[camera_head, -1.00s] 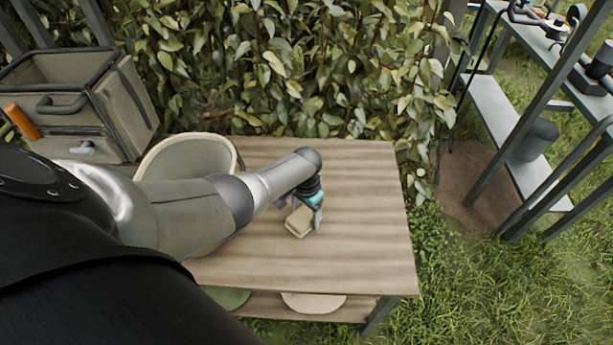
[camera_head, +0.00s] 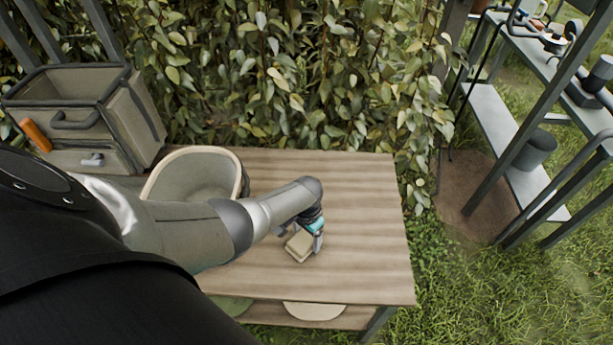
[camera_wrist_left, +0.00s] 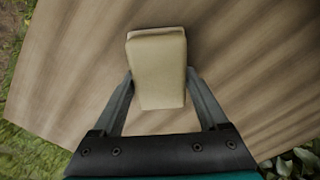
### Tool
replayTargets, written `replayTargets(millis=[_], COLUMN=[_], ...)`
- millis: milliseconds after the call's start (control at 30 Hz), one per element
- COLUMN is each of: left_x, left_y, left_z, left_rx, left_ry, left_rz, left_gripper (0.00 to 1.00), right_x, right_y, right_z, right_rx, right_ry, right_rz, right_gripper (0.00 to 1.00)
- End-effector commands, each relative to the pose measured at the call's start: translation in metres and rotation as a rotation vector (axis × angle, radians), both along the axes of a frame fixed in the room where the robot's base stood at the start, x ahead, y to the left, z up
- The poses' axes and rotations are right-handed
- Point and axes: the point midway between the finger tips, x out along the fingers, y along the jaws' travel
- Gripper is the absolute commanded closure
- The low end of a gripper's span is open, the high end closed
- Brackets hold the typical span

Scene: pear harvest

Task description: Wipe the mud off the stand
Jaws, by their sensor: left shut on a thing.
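The stand is a wooden-topped table (camera_head: 360,220) with brown striped grain. I cannot make out a distinct mud patch on its bare top. My left gripper (camera_head: 302,240) reaches over the middle of the top and is shut on a beige sponge-like block (camera_head: 299,246). In the left wrist view the block (camera_wrist_left: 157,75) sits between the two fingers of the gripper (camera_wrist_left: 160,88), at or just above the wood (camera_wrist_left: 245,60). The surface under the block is hidden. My right gripper is not in view.
A round basket (camera_head: 200,170) stands on the table's left, partly behind my arm. A grey tool bag (camera_head: 75,110) is beyond it. A leafy hedge (camera_head: 300,70) lines the back edge. A metal shelf (camera_head: 510,125) stands at the right. The table's right side is clear.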

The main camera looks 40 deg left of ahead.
Motion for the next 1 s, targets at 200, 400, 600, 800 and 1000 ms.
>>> replayTargets(millis=[200, 400, 600, 800, 1000], left_x=[0.001, 0.001, 0.001, 0.001, 0.001], left_y=[0.0, 0.0, 0.0, 0.0, 0.0], left_z=[0.022, 0.042, 0.06, 0.06, 0.062], left_rx=[0.001, 0.001, 0.0, 0.0, 0.0], left_ry=[-0.002, -0.002, -0.002, -0.002, -0.002], left_rz=[0.0, 0.0, 0.0, 0.0, 0.0], left_gripper=[0.68, 0.68, 0.68, 0.68, 0.68], right_x=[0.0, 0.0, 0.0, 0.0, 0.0], right_y=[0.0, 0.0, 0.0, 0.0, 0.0], right_z=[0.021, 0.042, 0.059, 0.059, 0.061], right_rx=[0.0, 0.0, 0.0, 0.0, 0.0], right_ry=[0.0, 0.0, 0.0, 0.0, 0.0], right_rz=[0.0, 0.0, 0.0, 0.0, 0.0], right_gripper=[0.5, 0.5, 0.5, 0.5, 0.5])
